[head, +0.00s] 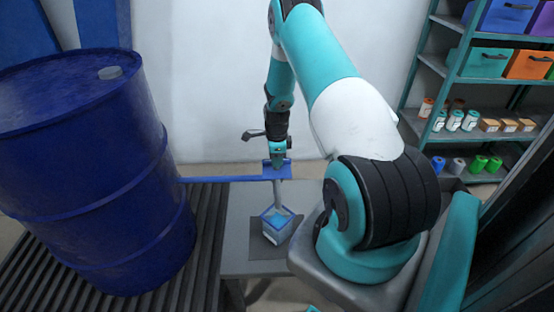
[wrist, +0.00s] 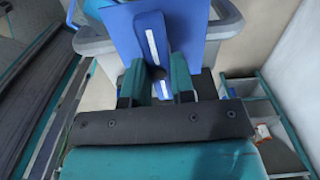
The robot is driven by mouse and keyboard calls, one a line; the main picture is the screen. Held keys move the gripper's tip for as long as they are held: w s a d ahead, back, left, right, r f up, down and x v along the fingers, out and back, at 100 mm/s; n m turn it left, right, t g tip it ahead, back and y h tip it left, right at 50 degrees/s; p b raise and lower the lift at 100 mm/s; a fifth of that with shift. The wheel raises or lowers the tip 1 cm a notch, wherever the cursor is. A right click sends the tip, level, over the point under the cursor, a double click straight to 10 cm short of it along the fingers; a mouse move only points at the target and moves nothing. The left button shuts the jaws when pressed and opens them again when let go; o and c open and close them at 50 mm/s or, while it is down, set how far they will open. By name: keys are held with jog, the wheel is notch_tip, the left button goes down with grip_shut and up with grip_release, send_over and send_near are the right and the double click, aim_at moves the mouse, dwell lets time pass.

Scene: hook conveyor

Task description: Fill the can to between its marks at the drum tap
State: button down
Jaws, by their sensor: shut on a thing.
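The blue drum (head: 85,170) stands upright at the left in the head view. A thin blue pipe (head: 225,179) runs right from it to a blue tap piece (head: 268,171). My gripper (head: 278,160) points down and is shut on this blue piece; in the wrist view the fingers (wrist: 157,85) close on a blue plate with a white stripe (wrist: 140,30). The small can (head: 277,224), blue-rimmed with a light blue inside, stands below the tap. A grey strip runs from tap to can; I cannot tell whether it is spout or liquid. The can's marks and level are not readable.
The can stands on a dark mat (head: 256,253) on a grey table (head: 238,222). Dark slatted rollers (head: 190,285) lie under the drum. A shelf (head: 440,68) with bins, cans and boxes stands at the right.

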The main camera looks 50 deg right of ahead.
dwell(0.4)
jog(key=c, duration=1)
grip_release()
jog(key=shift+o, duration=0.2)
notch_tip(320, 180, up, 18)
jog(key=b, duration=0.2)
jog(key=shift+f, duration=0.25)
jog(key=shift+w, duration=0.1)
